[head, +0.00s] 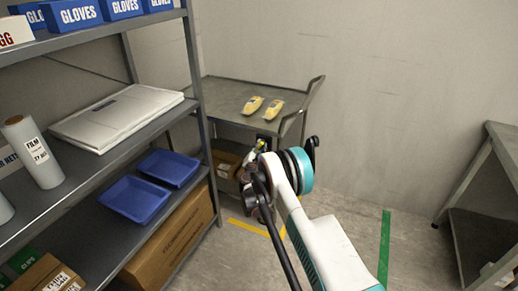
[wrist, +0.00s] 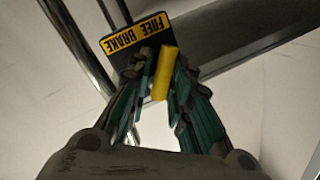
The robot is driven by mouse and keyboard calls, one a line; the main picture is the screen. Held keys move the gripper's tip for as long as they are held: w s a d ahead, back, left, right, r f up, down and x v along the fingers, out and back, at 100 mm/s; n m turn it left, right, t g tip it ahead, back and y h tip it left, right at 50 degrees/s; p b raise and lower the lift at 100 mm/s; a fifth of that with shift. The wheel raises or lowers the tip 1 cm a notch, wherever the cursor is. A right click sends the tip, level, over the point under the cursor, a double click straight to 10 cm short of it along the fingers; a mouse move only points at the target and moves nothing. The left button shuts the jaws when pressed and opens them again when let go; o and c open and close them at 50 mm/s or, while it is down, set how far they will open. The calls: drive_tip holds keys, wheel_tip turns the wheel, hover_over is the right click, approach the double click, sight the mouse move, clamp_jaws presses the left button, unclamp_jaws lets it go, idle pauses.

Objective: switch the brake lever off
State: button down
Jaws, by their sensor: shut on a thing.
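The brake lever is a yellow bar (wrist: 164,75) in the wrist view, below a black plate (wrist: 120,62) with a yellow label reading FREE and BRAKE, upside down in the picture. The lever is nearer the label's FREE end. My gripper (wrist: 163,80) is shut on the lever, with a finger on each side. In the head view, my gripper (head: 258,150) is at the front of a grey metal cart (head: 226,96), below its top; my arm hides much of the lever there.
A shelf rack (head: 197,90) with blue trays (head: 136,198) stands close on the left. A metal table (head: 480,165) stands right. Floor between is clear.

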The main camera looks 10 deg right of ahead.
drive_tip(key=shift+w+a+r+n, duration=0.1)
drive_tip(key=shift+a+r+n, duration=0.05)
drive_tip(key=shift+n, duration=0.35)
drive_tip(key=shift+s+d+r+n+g+h, duration=0.1)
drive_tip(key=shift+n+g, duration=0.45)
drive_tip(key=shift+n, duration=1.3)
drive_tip(key=shift+s+d+r+n+g+h, duration=0.15)
drive_tip(key=shift+n+g, duration=0.35)
drive_tip(key=shift+n, duration=1.4)
drive_tip(key=shift+s+a+f+n+g+h, duration=0.1)
drive_tip(key=shift+n+g, duration=0.45)
drive_tip(key=shift+n, duration=1.3)
drive_tip(key=c, duration=1.6)
unclamp_jaws()
drive_tip(key=shift+o, duration=0.2)
drive_tip(key=shift+d, duration=0.15)
